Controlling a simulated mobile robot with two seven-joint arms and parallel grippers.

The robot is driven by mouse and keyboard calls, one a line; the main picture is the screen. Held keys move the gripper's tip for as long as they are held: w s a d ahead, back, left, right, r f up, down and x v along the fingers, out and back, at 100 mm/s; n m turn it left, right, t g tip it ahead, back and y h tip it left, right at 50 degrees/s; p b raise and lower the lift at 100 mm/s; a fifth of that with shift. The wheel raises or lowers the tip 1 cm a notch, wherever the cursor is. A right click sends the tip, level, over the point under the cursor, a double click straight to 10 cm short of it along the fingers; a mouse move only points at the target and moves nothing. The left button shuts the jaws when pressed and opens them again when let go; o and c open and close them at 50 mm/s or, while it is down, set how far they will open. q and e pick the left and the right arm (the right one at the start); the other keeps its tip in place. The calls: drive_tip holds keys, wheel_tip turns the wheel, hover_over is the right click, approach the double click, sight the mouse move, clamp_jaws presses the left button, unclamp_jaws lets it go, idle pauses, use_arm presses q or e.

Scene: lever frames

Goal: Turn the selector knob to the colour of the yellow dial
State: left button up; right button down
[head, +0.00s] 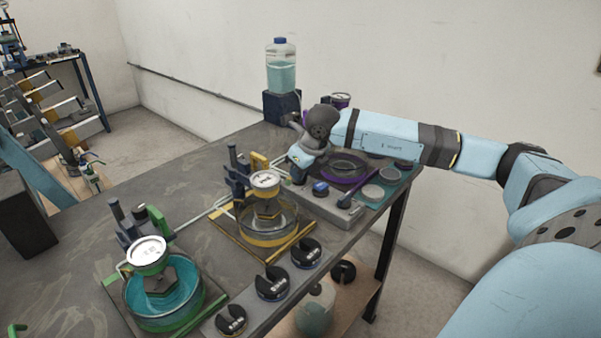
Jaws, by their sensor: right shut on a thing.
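The yellow dial (265,180) has a white face and stands over a glass vessel in a yellow frame (268,238), mid-bench. Its reading is too small to make out. My right gripper (299,176) comes down at the back left end of this block. It is shut on what seems to be the selector knob, which my wrist and fingers largely hide. I cannot tell the knob's setting. My left gripper is not in view.
A green-framed vessel with a dial (148,252) stands front left; a purple-ringed dish (345,168) lies behind my gripper. Several black slotted weights (272,284) line the front edge. A bottle of teal liquid (281,68) stands at the back. The bench's left part is clear.

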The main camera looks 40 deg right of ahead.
drive_tip(key=shift+s+f, duration=0.1)
drive_tip(key=shift+f, duration=0.05)
drive_tip(key=c, duration=1.2)
unclamp_jaws()
drive_tip(key=shift+a, duration=0.1)
drive_tip(key=shift+o, duration=0.2)
drive_tip(key=v, duration=1.3)
drive_tip(key=shift+r+p, duration=0.35)
drive_tip(key=shift+r, duration=0.05)
